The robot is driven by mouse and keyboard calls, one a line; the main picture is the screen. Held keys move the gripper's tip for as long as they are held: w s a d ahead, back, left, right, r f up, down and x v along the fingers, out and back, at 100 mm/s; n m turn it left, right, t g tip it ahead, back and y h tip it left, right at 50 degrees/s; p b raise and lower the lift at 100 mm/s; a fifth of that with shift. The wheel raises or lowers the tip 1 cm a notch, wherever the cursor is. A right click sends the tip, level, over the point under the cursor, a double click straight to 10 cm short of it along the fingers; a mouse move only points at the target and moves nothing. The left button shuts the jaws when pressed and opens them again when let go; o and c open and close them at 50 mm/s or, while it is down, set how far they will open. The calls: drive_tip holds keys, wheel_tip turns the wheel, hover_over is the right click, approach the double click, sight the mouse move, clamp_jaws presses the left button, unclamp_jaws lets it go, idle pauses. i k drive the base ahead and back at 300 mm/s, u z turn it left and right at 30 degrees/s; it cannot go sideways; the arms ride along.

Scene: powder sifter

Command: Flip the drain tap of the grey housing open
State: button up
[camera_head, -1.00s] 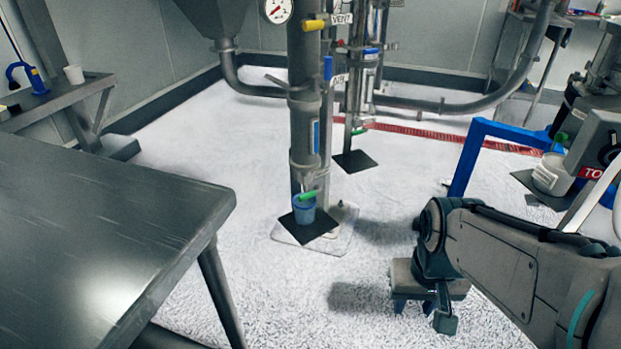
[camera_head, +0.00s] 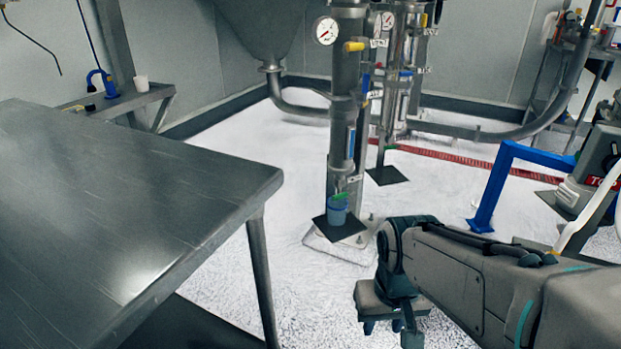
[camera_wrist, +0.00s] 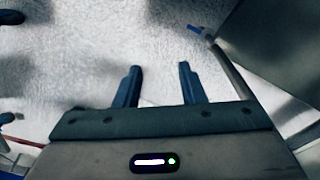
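Two upright grey metal filter housings stand in the head view, a near one (camera_head: 342,140) and a far one (camera_head: 397,90). The near one has a green tap handle (camera_head: 340,197) at its foot, above a blue cup (camera_head: 337,213) on a dark plate. The far one has a green handle (camera_head: 391,148) low down above another dark plate. I cannot tell which housing is meant or how the taps are set. My gripper (camera_head: 388,325) is low, in front of and right of the near housing, apart from it. In the wrist view its fingers (camera_wrist: 157,85) are apart with nothing between them.
A steel table (camera_head: 130,190) fills the left side, its corner close to the near housing. A blue frame (camera_head: 497,180) and a grey machine (camera_head: 592,170) stand at right. Pale floor (camera_head: 270,150) is open between. A red floor drain (camera_head: 450,157) runs behind.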

sight(344, 195)
drive_tip(key=i, duration=0.5)
drive_tip(key=u, duration=1.25)
drive_tip(key=k, duration=1.45)
drive_tip(key=z, duration=1)
drive_tip(key=i, duration=1.65)
